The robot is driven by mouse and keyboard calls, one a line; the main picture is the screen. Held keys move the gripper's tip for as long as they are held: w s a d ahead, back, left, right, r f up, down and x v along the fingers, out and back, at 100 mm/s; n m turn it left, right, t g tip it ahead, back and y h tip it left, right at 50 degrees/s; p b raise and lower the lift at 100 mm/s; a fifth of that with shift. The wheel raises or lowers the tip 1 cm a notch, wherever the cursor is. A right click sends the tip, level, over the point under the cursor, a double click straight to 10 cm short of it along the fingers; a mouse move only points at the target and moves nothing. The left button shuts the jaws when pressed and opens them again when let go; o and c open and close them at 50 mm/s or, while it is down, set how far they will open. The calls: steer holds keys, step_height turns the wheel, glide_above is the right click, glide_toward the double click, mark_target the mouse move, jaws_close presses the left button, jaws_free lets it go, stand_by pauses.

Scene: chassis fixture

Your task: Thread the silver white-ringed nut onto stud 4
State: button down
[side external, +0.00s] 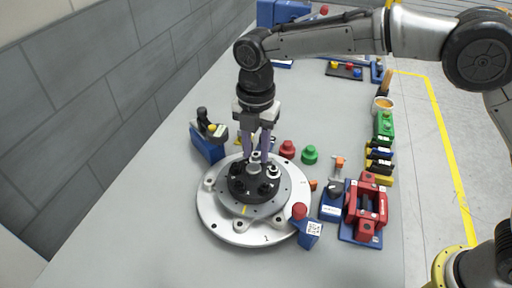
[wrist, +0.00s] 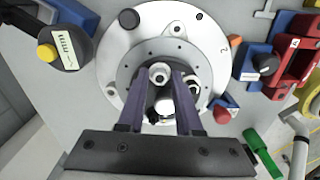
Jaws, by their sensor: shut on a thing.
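My gripper (side external: 257,158) points straight down over the black hub (side external: 238,190), its two purple fingers closed on a small silver nut (side external: 256,156). In the wrist view the nut (wrist: 159,73) shows as a pale ring with a dark centre between the fingertips (wrist: 160,78). The nut is over the hub's far side; I cannot tell whether it touches a stud. Another silver piece (side external: 273,171) sits on the hub just right of the fingers. The other hub positions look dark. The stud numbers are too small to read, so I cannot pick out stud 4.
The hub stands on a round silver plate (side external: 217,217). A blue block with a black-and-yellow top (side external: 208,140) is behind left. A red-and-blue clamp (side external: 366,211) and a red-topped blue block (side external: 307,227) are right.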

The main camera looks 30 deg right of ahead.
steer(key=shift+s+f+m, duration=0.1)
steer(key=shift+f+m, duration=0.1)
steer(key=shift+m, duration=1.4)
steer(key=shift+m, duration=1.8)
steer(key=m, duration=0.3)
steer(key=shift+f, duration=0.1)
steer(key=shift+m, duration=0.4)
steer(key=m, duration=0.3)
steer(key=m, duration=0.3)
steer(key=shift+f, duration=0.1)
